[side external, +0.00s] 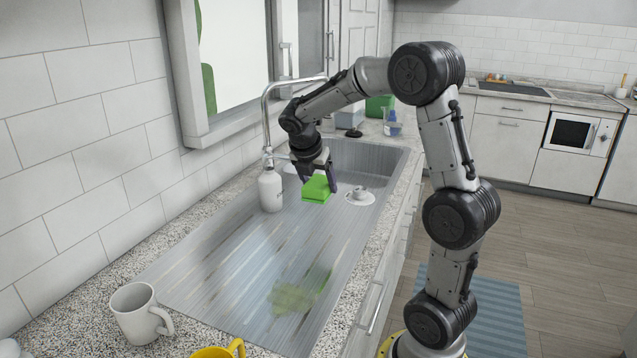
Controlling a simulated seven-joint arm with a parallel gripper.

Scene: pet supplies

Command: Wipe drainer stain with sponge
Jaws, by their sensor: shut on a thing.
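A green sponge (316,189) is at the upper end of the metal drainer (215,255), close to the sink basin. Whether the sponge touches the drainer surface is hard to tell. A yellow-green stain (300,293) is smeared over the lower right part of the drainer, well apart from the sponge.
A white soap bottle (271,189) stands just left of the sponge, below the tap (266,120). A white drain plug (360,196) lies to the right. A white mug (139,312) and yellow mug (219,352) stand at the front. The drainer's middle is clear.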

